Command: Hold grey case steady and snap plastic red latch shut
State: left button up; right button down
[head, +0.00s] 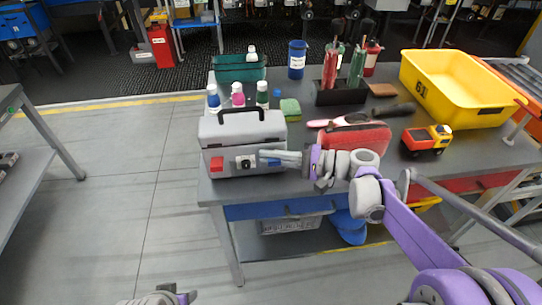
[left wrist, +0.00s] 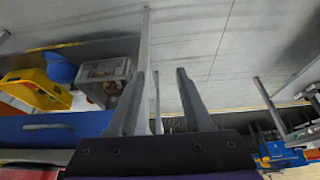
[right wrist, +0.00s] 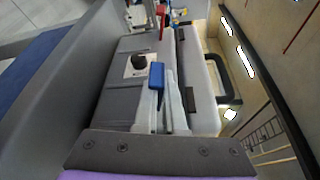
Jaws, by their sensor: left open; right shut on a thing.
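The grey case (head: 235,133) with a black handle stands closed on the near left of the table. On its front are the red latch (head: 216,164), a black knob (head: 245,162) on a white plate, and a blue latch, clearest in the right wrist view (right wrist: 156,75). The red latch also shows there (right wrist: 162,20); whether it is shut, I cannot tell. My right gripper (head: 266,157) is at the right of the case front, its fingers shut on the blue latch. My left gripper (left wrist: 160,85) is open and empty, low in front of the table, far from the case.
Bottles (head: 238,96), a green bin (head: 240,70) and a sponge (head: 290,108) stand behind the case. A red pouch (head: 355,138), toy truck (head: 426,140) and yellow crate (head: 465,85) are to the right. The floor left of the table is clear.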

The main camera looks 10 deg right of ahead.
pick_arm(q)
jog(key=shift+r, duration=0.1)
jog(key=c, duration=0.4)
jog(key=shift+w+d+r+m, duration=0.1)
jog(key=shift+w+r+m, duration=0.15)
jog(key=shift+m, duration=0.45)
jog(key=shift+c, duration=1.2)
jog(key=w+r+m, duration=0.1)
jog(key=m, duration=0.1)
jog(key=w+r+m, duration=0.1)
jog(key=m, duration=0.2)
jog(key=m+t, duration=0.1)
jog(key=m, duration=0.1)
jog(key=shift+w+d+r+y, duration=0.4)
grip_shut()
jog(key=w+d+r+m+t, duration=0.1)
jog(key=w+d+r+m, duration=0.1)
jog(key=m, duration=0.7)
jog(key=w+d+r+m+t, duration=0.2)
jog(key=w+d+r+m, duration=0.1)
jog(key=r+m, duration=0.4)
jog(key=w+d+r+m+t, duration=0.2)
jog(key=w+d+r+m, duration=0.1)
jog(key=m, duration=0.8)
notch_tip(320, 180, up, 2)
jog(key=shift+d+m+h, duration=0.3)
jog(key=shift+d+h, duration=0.1)
jog(key=shift+d, duration=0.45)
